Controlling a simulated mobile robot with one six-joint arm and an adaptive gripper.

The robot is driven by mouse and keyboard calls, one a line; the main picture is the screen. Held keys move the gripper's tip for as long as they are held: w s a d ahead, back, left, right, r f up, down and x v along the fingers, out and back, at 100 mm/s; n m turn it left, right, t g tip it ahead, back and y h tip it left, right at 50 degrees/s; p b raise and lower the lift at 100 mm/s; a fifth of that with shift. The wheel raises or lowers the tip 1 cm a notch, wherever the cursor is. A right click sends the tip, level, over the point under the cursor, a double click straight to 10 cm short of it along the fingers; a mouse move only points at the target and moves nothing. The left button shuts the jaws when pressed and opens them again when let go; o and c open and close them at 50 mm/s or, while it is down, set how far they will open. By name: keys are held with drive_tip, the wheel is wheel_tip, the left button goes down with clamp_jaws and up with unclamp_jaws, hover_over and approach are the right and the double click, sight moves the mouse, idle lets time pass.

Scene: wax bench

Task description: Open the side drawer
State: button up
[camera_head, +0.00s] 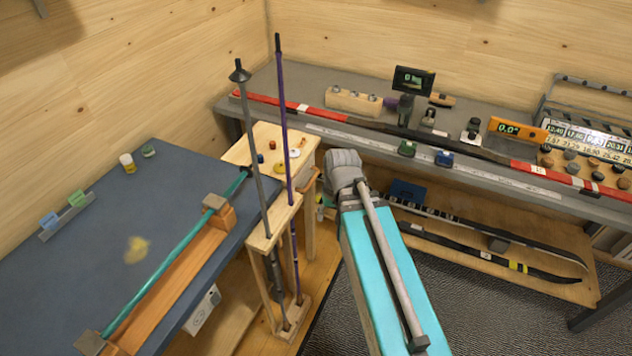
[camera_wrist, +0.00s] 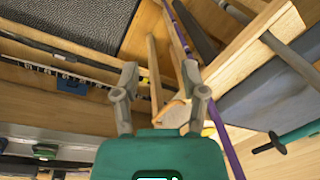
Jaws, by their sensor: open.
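A small pale wooden cabinet (camera_head: 240,152) stands between the two benches in the head view, and it seems to be the one with the side drawer. A wooden handle-like piece (camera_head: 307,181) shows on its right side, partly behind the poles. I cannot tell how far the drawer stands out. My gripper (camera_wrist: 160,68) is open in the wrist view, its two grey fingers apart. A pale wooden piece (camera_wrist: 172,113) shows between and beyond the fingers; I cannot tell whether it touches them. In the head view my arm hides the fingertips, close to the cabinet's right side.
A wooden pole stand (camera_head: 259,242) with a grey and a purple pole (camera_head: 281,110) stands before the cabinet. A grey bench (camera_head: 270,80) runs behind, above a wooden shelf (camera_head: 475,245) holding skis.

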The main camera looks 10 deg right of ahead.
drive_tip(key=w+f+m+t+y+b, duration=0.1)
drive_tip(key=w+f+y+b, duration=0.2)
drive_tip(key=w+f+b, duration=0.3)
drive_tip(key=m+t+y+b, duration=0.6)
drive_tip(key=t+y+b, duration=0.25)
drive_tip(key=b, duration=1.05)
approach(315, 176)
drive_tip(key=shift+g+v, duration=0.25)
drive_tip(key=shift+v, duration=1.6)
drive_tip(key=shift+w+f, duration=0.1)
drive_tip(key=shift+f, duration=0.1)
drive_tip(key=b+x, duration=0.2)
drive_tip(key=x, duration=1.1)
drive_tip(key=shift+w+a, duration=0.2)
drive_tip(key=shift+a, duration=0.1)
clamp_jaws()
